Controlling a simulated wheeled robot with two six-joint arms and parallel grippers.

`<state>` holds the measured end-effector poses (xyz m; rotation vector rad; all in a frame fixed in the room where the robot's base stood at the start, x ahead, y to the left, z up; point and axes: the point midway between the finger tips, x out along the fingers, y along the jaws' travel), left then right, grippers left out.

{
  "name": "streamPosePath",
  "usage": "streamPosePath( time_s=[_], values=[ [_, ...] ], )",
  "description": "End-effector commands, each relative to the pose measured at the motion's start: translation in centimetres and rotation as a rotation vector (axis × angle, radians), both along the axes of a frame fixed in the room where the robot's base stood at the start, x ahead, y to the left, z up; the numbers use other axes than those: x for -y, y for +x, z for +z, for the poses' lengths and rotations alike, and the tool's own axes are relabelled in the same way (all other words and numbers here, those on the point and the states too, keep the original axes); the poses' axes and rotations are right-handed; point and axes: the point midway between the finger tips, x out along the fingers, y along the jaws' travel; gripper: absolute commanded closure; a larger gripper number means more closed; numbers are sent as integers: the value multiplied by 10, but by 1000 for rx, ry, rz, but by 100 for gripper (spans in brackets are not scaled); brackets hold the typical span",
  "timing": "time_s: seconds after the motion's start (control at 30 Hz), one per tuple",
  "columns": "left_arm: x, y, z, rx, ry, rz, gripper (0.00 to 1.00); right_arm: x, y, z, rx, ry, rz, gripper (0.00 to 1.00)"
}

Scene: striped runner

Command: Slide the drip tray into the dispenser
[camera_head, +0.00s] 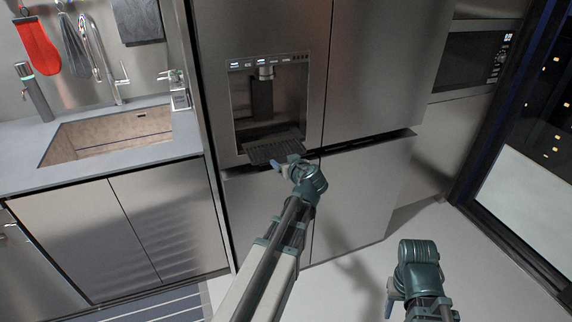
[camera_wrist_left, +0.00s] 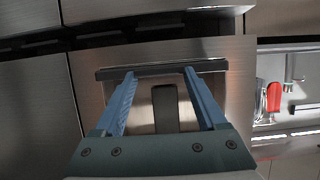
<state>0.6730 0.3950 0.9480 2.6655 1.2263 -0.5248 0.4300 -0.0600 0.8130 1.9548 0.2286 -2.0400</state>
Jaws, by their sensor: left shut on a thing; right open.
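The dark ribbed drip tray (camera_head: 272,150) is at the bottom opening of the dispenser (camera_head: 241,108) in the fridge door. Its near part sticks out past the door face, tilted in the picture. My left gripper (camera_head: 284,163) is shut on the tray's front edge. In the left wrist view the tray (camera_wrist_left: 160,70) is a dark bar across the tips of my left gripper (camera_wrist_left: 159,74), whose blue fingers stand wide apart. How far the tray's back reaches inside is hard to tell. My right gripper (camera_head: 391,293) is open and empty, low at the right, away from the fridge.
The steel fridge doors (camera_head: 380,60) surround the dispenser, with a lower drawer (camera_head: 355,200) beneath. An oven (camera_head: 470,58) is at the right. The floor at front right is clear.

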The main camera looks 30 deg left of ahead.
Motion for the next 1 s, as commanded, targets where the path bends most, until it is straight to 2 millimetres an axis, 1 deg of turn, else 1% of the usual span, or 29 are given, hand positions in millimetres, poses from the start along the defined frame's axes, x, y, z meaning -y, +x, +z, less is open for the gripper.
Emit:
streamPosePath(
  time_s=[1.0],
  values=[
    [-38,32,-1,0,0,1,92,0,0,-1,0,0,0,50]
  ],
)
